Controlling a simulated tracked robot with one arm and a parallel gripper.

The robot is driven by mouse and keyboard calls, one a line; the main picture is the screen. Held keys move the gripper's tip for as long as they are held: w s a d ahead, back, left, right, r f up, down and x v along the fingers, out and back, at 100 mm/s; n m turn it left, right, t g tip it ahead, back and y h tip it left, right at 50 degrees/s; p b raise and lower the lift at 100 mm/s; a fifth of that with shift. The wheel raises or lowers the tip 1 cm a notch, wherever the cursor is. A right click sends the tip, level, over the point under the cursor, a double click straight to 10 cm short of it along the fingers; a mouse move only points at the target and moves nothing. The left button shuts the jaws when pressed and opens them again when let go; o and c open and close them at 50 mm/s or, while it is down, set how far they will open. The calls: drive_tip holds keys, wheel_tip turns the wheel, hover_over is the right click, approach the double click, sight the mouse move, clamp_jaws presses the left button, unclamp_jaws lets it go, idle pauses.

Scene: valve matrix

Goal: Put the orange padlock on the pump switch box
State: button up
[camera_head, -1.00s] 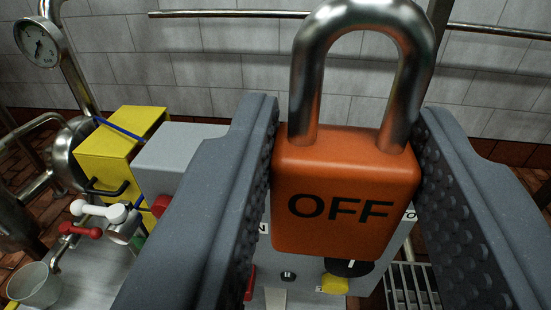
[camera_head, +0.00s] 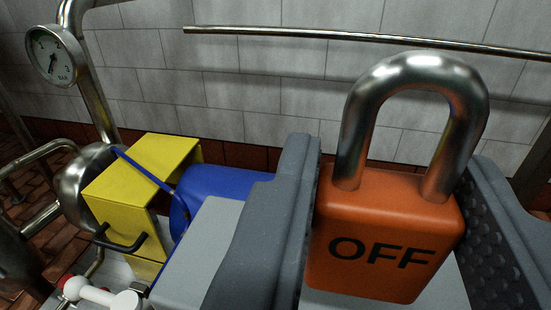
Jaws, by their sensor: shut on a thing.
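The orange padlock (camera_head: 380,240) has "OFF" in black on its face and a steel shackle that points up. My gripper (camera_head: 390,225) is shut on the padlock's body, one finger on each side, at the right of the view. The padlock is tilted a little in the picture. A grey box (camera_head: 205,250) shows left of my left finger; I cannot tell whether it is the pump switch box. A pale surface shows beneath the padlock, mostly hidden by it and my fingers.
A yellow box (camera_head: 140,185) with a black handle and a blue strap stands at left, beside a blue cylinder (camera_head: 215,190). A pressure gauge (camera_head: 54,55) on a steel pipe is at upper left. A white valve handle (camera_head: 100,294) is at lower left. A horizontal rail (camera_head: 370,38) crosses the tiled wall.

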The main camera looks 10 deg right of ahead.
sight(311, 285)
drive_tip(key=shift+w+a+f, duration=0.1)
drive_tip(key=shift+w+a, duration=0.05)
drive_tip(key=shift+w, duration=0.55)
drive_tip(key=shift+w+a+f, duration=0.1)
drive_tip(key=shift+w+a, duration=0.05)
drive_tip(key=shift+w, duration=0.5)
drive_tip(key=shift+w+a+f+b, duration=0.1)
drive_tip(key=shift+w+b, duration=0.1)
drive_tip(key=shift+b, duration=0.2)
wheel_tip(311, 285, down, 3)
drive_tip(key=shift+f+b, duration=0.1)
drive_tip(key=shift+b, duration=0.6)
drive_tip(key=o, duration=1)
drive_tip(key=shift+o, duration=0.2)
drive_tip(key=p+v, duration=0.3)
drive_tip(key=v, duration=0.9)
drive_tip(key=shift+s, duration=0.1)
